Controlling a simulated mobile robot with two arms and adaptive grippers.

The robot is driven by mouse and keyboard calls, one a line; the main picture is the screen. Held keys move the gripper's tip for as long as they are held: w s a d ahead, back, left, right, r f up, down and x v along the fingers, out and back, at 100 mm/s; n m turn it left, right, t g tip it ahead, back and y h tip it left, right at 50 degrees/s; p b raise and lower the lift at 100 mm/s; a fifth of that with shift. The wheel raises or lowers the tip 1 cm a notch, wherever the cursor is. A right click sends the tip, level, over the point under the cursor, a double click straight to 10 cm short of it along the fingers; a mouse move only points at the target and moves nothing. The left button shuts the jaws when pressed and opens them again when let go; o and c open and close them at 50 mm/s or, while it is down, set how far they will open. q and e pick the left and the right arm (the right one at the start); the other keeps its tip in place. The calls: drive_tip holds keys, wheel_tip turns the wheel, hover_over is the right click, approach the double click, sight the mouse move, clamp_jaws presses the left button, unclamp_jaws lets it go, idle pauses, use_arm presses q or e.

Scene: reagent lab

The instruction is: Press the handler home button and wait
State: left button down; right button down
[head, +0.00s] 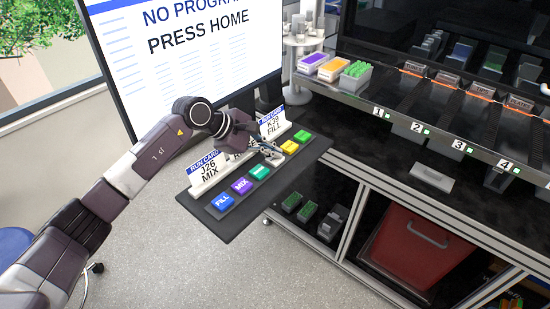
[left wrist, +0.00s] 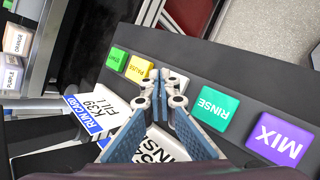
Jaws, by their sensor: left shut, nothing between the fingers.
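A dark button panel (head: 225,212) carries a row of coloured buttons. A white button, mostly hidden by my left gripper (head: 270,150), sits between the teal RINSE button (head: 260,172) and the yellow PAUSE button (head: 289,147); its label cannot be read. In the left wrist view my left gripper (left wrist: 162,76) is shut and empty, its tips over the white button between the RINSE button (left wrist: 213,107) and the PAUSE button (left wrist: 138,69). Whether the tips touch it cannot be told. The screen (head: 200,60) reads "NO PROGRAM" and "PRESS HOME". My right gripper is not in view.
The blue FILL (head: 223,201), purple MIX (head: 242,186) and green START (head: 301,136) buttons share the panel. Run cards (head: 208,172) stand behind the row, close to my left gripper. A bench with numbered lanes (head: 420,135) and coloured racks (head: 355,75) stands at right.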

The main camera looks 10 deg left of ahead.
sight(273, 159)
use_arm(q)
drive_tip(key=shift+f, duration=0.3)
idle(0.5)
drive_tip(key=shift+r, duration=0.9)
drive_tip(key=shift+r+p, duration=1.05)
drive_tip(key=shift+r, duration=1.5)
drive_tip(key=shift+f, duration=0.15)
